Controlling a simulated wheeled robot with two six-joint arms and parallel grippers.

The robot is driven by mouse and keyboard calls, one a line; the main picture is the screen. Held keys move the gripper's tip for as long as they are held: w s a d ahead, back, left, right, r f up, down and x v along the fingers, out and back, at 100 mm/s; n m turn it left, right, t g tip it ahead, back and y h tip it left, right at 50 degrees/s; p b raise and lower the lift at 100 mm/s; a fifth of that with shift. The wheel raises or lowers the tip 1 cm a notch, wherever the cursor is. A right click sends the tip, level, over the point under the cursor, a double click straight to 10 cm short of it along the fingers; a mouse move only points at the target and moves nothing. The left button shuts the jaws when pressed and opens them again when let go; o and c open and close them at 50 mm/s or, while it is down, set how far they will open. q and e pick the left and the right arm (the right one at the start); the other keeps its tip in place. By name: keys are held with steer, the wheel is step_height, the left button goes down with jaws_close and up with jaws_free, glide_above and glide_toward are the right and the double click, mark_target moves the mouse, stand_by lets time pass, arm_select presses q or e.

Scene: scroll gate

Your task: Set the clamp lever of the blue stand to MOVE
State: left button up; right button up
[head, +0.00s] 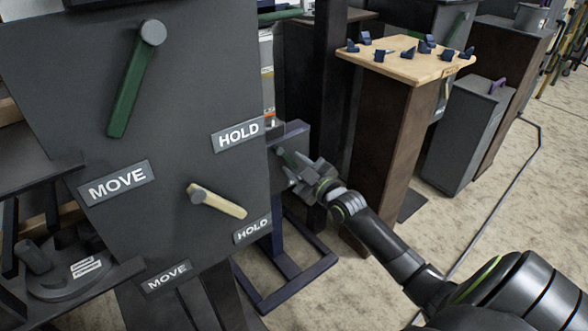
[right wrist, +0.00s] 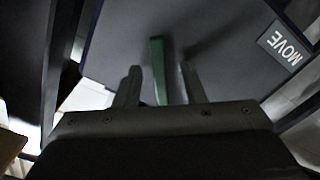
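The blue stand (head: 297,283) stands right of the big dark panel, which hides part of it. Its plate faces my right gripper (head: 293,168). In the right wrist view a green clamp lever (right wrist: 158,70) stands between the two fingers of that gripper (right wrist: 161,85). The fingers are apart, with a gap visible on each side of the lever. A MOVE label (right wrist: 286,45) is on the plate at the upper right, and the lever does not point at it. The stand's HOLD label is not visible. My left gripper is not in view.
The big dark panel (head: 70,60) at the left carries a green lever (head: 136,85) angled toward its MOVE label and a cream lever (head: 218,202) angled toward HOLD. A wooden-topped pedestal (head: 405,68) with several small dark blue pieces stands behind my right arm.

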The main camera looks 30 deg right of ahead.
steer(key=shift+w, duration=0.5)
jaws_close()
